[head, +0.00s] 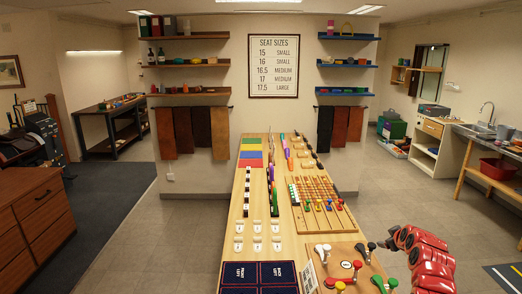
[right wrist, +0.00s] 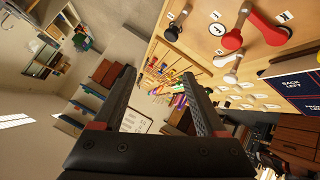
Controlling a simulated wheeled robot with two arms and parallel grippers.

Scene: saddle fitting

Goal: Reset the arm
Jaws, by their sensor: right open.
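My right arm, red and black, comes in at the lower right of the head view. Its black gripper (head: 384,243) is over or beside the right edge of the long wooden table (head: 232,262); its height above it is hard to tell. In the right wrist view the two black fingers (right wrist: 160,85) stand wide apart with nothing between them. The gripper is open and empty. My left arm and gripper do not show in either view.
Near the gripper is a wooden board (head: 345,250) with white, black, red, green and yellow knobbed pieces. Dark blue mats (head: 258,275) lie at the near left of the table. A pegged rack (head: 325,222) stands farther back. Floor right of the table (head: 430,205) is clear.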

